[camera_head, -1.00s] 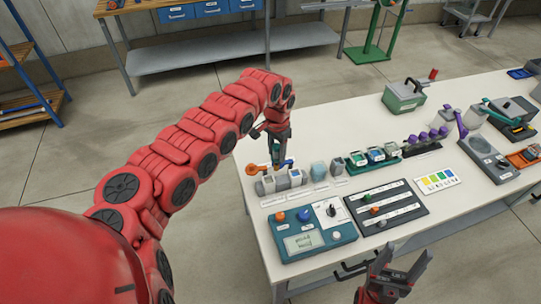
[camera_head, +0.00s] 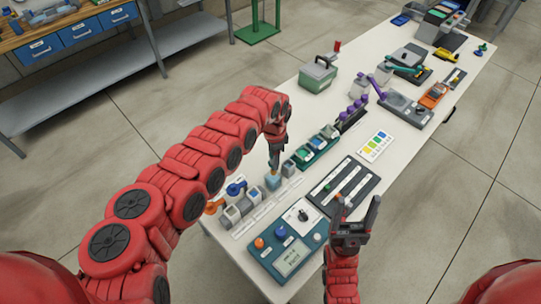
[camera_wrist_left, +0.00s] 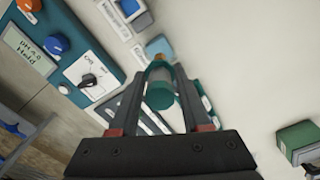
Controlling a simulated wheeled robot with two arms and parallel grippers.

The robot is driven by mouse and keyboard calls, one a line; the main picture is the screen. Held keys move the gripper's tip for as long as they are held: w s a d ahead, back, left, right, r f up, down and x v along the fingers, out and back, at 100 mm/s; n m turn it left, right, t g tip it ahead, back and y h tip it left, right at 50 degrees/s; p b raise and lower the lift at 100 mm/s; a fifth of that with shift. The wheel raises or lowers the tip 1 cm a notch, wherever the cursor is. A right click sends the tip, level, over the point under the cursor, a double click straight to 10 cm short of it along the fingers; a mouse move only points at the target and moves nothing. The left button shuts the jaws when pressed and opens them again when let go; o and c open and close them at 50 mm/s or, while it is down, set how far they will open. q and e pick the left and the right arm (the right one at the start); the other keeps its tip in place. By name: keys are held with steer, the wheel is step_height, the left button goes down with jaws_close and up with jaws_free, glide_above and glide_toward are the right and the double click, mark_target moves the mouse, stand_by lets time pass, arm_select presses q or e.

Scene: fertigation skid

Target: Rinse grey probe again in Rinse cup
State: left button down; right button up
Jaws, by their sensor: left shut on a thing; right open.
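My left gripper (camera_head: 275,146) is shut on the probe (camera_wrist_left: 160,88), which shows a teal-grey body and a tan end in the left wrist view. In the head view the probe hangs roughly upright, with its lower end at a light blue cup (camera_head: 272,182). This cup also shows in the left wrist view (camera_wrist_left: 159,46). I cannot read its label or tell whether the tip is inside or just above it. My right gripper (camera_head: 357,217) is open and empty near the table's front edge.
Grey cups (camera_head: 243,205), with orange and blue parts above them, stand to the left; another pale cup (camera_head: 289,168) stands to the right. The teal meter (camera_head: 287,248) and dark slotted tray (camera_head: 343,186) lie in front. A green rack (camera_head: 316,147) stands behind right.

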mark_target(273, 173)
arm_select(q)
steer(key=shift+f+b, duration=2.8)
steer(key=shift+f, duration=0.75)
steer(key=shift+r, duration=0.15)
steer(key=shift+r+p, duration=0.65)
steer(key=shift+r, duration=0.1)
steer(key=shift+f, duration=0.1)
steer(key=shift+f+b, duration=0.75)
steer(key=shift+f, duration=0.05)
steer(key=shift+r+p, duration=0.6)
steer(key=shift+r, duration=0.3)
